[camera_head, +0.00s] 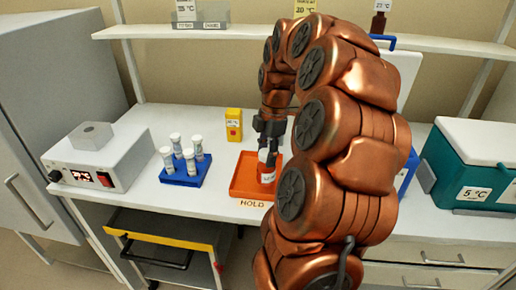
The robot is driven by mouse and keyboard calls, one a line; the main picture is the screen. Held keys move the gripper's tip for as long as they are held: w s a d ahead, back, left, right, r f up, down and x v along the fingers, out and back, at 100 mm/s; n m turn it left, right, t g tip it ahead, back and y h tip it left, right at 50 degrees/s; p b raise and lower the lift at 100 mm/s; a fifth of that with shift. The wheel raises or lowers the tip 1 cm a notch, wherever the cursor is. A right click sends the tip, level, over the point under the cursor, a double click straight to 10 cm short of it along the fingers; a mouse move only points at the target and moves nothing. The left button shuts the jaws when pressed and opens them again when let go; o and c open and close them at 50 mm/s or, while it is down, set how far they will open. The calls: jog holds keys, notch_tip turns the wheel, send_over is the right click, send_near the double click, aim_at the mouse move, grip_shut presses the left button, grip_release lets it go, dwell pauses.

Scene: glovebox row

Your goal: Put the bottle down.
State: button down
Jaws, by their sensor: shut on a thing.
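A small red-brown bottle (267,177) with a white label is in my gripper (269,146), upright, over or in the orange tray (242,186) marked HOLD. The gripper points down and is shut on the upper part of the bottle, which it partly hides. I cannot tell whether the bottle's base touches the tray floor. My arm covers the tray's right side.
A blue rack (186,179) with several white-capped tubes stands left of the tray. A heater box (100,162) is farther left, a yellow box (234,124) behind. A teal cooler (470,165) is at right. A shelf (180,31) runs above; a yellow-edged cart (170,243) is below.

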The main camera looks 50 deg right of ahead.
jog(key=w+d+f+p, duration=0.3)
jog(key=w+f, duration=0.1)
jog(key=w, duration=0.2)
jog(key=shift+w, duration=0.2)
dwell(0.7)
jog(key=shift+f, duration=0.25)
jog(key=c, duration=0.6)
grip_release()
jog(key=shift+r, duration=0.1)
jog(key=shift+s+d+r+b, duration=0.1)
jog(key=shift+d+r+b, duration=0.2)
jog(key=shift+r, duration=1.7)
jog(key=shift+s+d+r+b, duration=0.15)
jog(key=shift+r+b, duration=0.3)
jog(key=shift+r, duration=1.6)
jog(key=shift+s+d+r+b, duration=0.1)
jog(key=shift+d+r+b, duration=0.25)
jog(key=shift+r, duration=1.65)
jog(key=shift+a, duration=0.1)
